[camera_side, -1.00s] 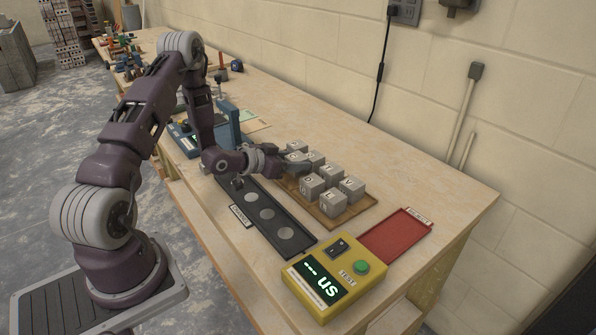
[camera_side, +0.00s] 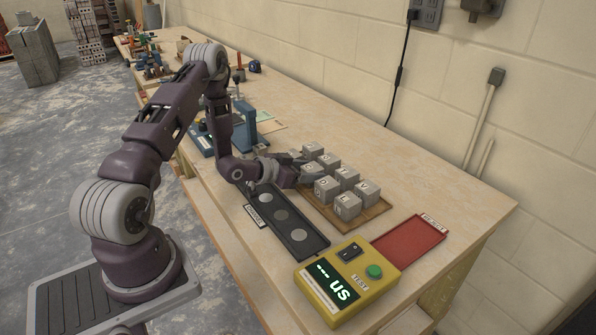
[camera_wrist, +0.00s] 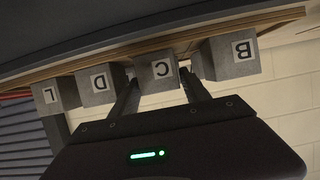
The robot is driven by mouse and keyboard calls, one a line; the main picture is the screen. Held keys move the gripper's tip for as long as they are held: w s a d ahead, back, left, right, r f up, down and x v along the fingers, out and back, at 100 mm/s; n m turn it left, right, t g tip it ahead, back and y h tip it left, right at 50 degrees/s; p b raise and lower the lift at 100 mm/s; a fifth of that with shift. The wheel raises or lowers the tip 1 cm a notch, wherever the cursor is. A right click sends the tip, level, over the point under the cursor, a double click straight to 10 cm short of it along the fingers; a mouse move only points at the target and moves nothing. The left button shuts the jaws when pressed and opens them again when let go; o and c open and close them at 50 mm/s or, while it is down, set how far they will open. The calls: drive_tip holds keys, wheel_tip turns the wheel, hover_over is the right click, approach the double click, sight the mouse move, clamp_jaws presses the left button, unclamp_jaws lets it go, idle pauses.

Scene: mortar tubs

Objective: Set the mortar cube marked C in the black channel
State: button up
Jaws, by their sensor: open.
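The cube marked C (camera_wrist: 157,72) is grey and sits in the near row on a wooden board (camera_side: 356,221). In the wrist view, which shows the letters upside down, it lies between the two fingers of my gripper (camera_wrist: 160,92). The fingers are open, one on each side of it; I cannot tell whether they touch it. In the side view my gripper (camera_side: 300,171) is low at the near row and partly hides that cube. The black channel (camera_side: 290,225) lies on the bench in front of the board, with several round pale spots along it and no cube on the visible part.
Cubes D (camera_wrist: 101,84) and B (camera_wrist: 231,58) stand close on either side of C, with L (camera_wrist: 55,96) beyond D. A yellow tester (camera_side: 346,283) and a red tray (camera_side: 410,242) lie to the right. A blue device (camera_side: 243,122) stands behind my wrist.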

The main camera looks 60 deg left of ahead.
drive_tip(key=v, duration=1.1)
drive_tip(key=d+r+m+g+y, duration=0.25)
drive_tip(key=d+r+g, duration=0.2)
drive_tip(key=r, duration=0.75)
drive_tip(key=s+d+r+n+g, duration=0.2)
drive_tip(key=s+d+r, duration=0.7)
drive_tip(key=s+d, duration=0.2)
drive_tip(key=shift+s+d+r, duration=0.2)
drive_tip(key=shift+s+d, duration=0.1)
drive_tip(key=shift+s, duration=0.25)
drive_tip(key=shift+o, duration=0.3)
drive_tip(key=s+d+g+h, duration=0.1)
drive_tip(key=s+d+h, duration=0.1)
drive_tip(key=s+d, duration=0.3)
drive_tip(key=s, duration=0.4)
drive_tip(key=shift+d+r, duration=0.3)
drive_tip(key=shift+n+g+h, duration=0.25)
